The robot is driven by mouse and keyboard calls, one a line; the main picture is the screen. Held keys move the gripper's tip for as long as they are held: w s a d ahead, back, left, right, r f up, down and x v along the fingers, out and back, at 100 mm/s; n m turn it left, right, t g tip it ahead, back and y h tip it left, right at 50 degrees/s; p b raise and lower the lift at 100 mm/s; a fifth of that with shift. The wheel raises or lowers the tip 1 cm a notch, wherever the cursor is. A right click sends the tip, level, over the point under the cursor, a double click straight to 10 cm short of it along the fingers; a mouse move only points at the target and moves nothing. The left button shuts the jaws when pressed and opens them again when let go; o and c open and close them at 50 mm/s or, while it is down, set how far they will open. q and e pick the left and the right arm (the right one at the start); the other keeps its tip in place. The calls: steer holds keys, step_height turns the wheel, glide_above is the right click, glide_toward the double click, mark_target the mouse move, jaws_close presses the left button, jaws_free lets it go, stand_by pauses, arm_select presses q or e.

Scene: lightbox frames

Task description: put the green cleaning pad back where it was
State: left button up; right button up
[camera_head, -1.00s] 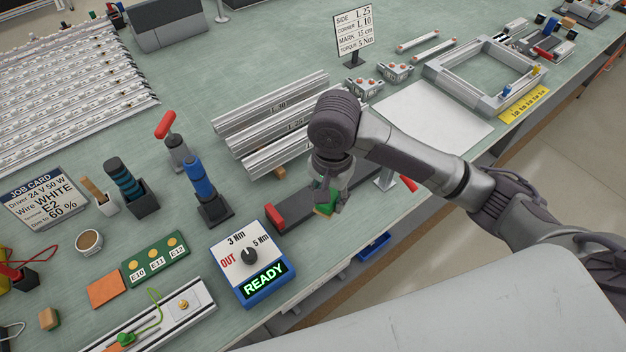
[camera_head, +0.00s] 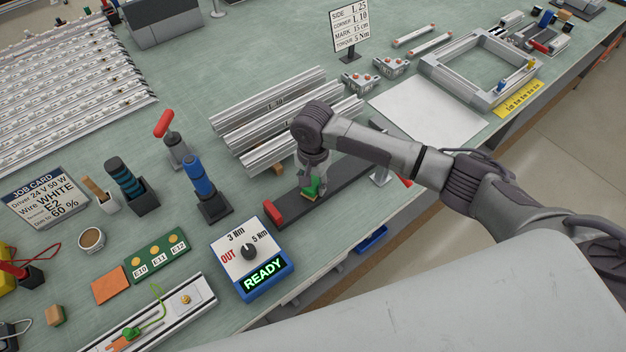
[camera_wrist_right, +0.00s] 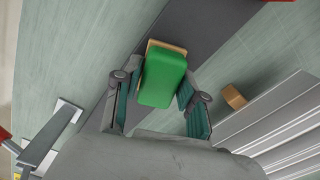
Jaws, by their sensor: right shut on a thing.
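The green cleaning pad (camera_head: 312,188) has a tan layer on one face. In the right wrist view the pad (camera_wrist_right: 163,80) sits between the two fingers, its tan edge showing at the far end. My right gripper (camera_head: 311,191) is shut on it, over the dark grey strip (camera_head: 345,183) with red ends. The wrist view shows the same dark strip (camera_wrist_right: 195,25) behind the pad. I cannot tell whether the pad touches the strip. My left gripper is not in view.
Aluminium profiles (camera_head: 270,120) lie just behind the strip, with a small tan block (camera_head: 278,168) near them. The blue torque box (camera_head: 250,262) reading READY stands in front left. A blue-handled tool (camera_head: 200,178) stands upright to the left. A white sheet (camera_head: 430,110) lies to the right.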

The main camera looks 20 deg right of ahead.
mark_target(313, 182)
steer(key=o, duration=1.1)
steer(key=shift+f, duration=0.1)
step_height(313, 182, up, 12)
steer(key=b, duration=0.1)
